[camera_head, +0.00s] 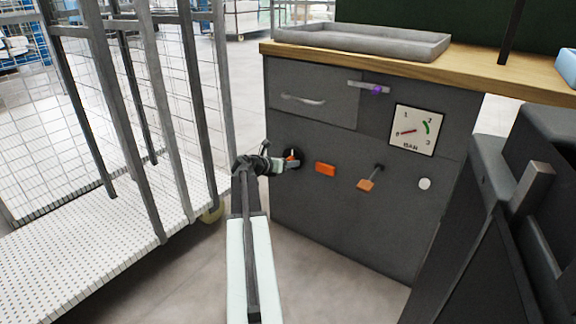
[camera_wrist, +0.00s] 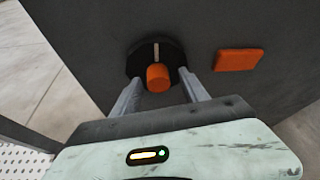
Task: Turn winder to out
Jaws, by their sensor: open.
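The likely winder is a round black disc (camera_wrist: 151,56) with a pale line at its top and an orange knob (camera_wrist: 158,77) standing out near its lower edge. It sits on the dark cabinet front. In the head view the orange knob (camera_head: 291,154) is partly hidden by my gripper (camera_head: 285,163). In the wrist view my gripper (camera_wrist: 160,88) is open, with one finger to each side of the orange knob. A gap shows on the right of the knob; the left finger is close to it. I cannot tell whether they touch.
Right of the disc are an orange block (camera_head: 325,169), an orange-ended lever (camera_head: 366,184) and a white button (camera_head: 424,183). A gauge (camera_head: 413,131) and a purple-knobbed slider (camera_head: 376,90) are above. A mesh cage trolley (camera_head: 150,130) stands left; a dark machine (camera_head: 480,220) stands right.

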